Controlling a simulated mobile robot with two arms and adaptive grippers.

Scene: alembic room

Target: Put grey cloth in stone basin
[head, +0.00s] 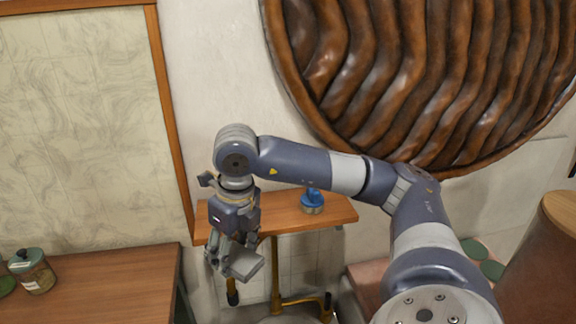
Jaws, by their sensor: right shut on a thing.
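My right gripper (236,264) hangs pointing down in front of the small wooden shelf, left of the picture's middle. It is shut on a flat, light grey piece that looks like the grey cloth (246,264); the fingers hide part of it. A pale grey rounded edge at the bottom of the view, below the brass pipes, may be the stone basin (285,320); most of it is cut off by the frame. My left gripper is out of view.
A blue-topped object (312,201) stands on the wooden shelf (335,212). Brass pipes (276,278) are below it. A wooden table (110,285) with a lidded jar (32,271) is at left. A big brown ribbed disc (430,70) covers the wall. A brown cylinder (545,265) stands at right.

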